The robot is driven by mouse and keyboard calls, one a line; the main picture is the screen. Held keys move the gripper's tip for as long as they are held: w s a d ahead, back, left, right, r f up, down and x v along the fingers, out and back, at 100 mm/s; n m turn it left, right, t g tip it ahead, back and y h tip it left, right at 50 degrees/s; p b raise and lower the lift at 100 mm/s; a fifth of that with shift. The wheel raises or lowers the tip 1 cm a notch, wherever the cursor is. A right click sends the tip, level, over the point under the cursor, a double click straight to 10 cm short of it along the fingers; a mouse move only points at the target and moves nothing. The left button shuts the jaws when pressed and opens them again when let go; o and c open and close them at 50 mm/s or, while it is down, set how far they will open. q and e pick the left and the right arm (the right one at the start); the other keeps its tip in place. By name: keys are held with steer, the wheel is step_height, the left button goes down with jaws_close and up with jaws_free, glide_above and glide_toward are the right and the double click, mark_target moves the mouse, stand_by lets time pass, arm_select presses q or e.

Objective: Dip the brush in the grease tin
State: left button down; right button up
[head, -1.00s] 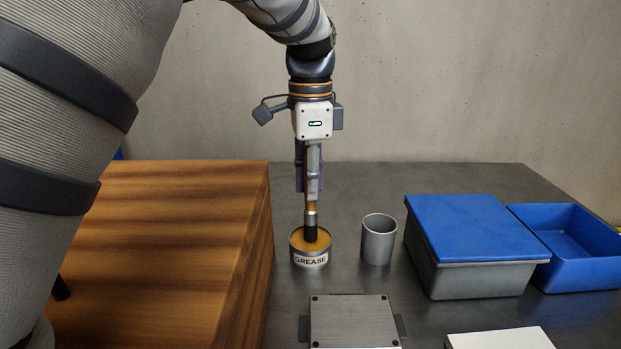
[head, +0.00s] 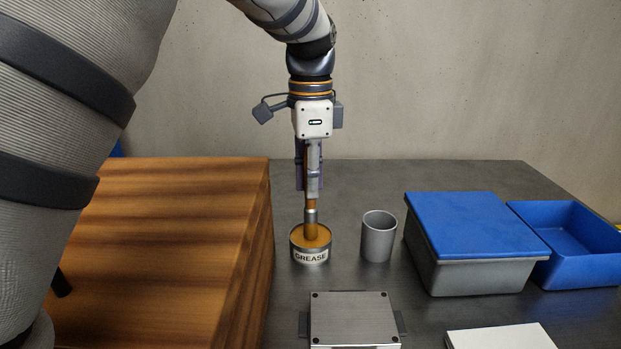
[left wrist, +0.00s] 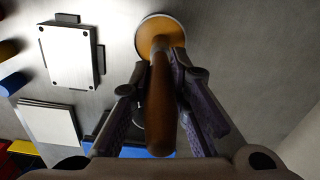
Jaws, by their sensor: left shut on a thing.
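The grease tin (head: 311,257), a round tin labelled GREASE with amber grease inside, stands on the dark table. My left gripper (head: 309,190) is above it, pointing down, shut on the brush (head: 310,215). The brush is upright, with a wooden handle and a metal ferrule. Its amber-coated bristles reach down into the tin; their tip is hidden in the grease. In the left wrist view the brown handle (left wrist: 160,100) lies between the fingers (left wrist: 159,78), with the tin (left wrist: 172,28) beyond. My right gripper is not in view.
A grey cup (head: 379,240) stands just right of the tin. A metal plate (head: 352,320) lies in front. A grey box with blue lid (head: 470,225) and an open blue bin (head: 590,270) are right. A wooden block (head: 180,250) stands close on the left.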

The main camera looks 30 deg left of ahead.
arm_select(q)
steer(key=shift+r, duration=3.5)
steer(key=shift+f, duration=0.1)
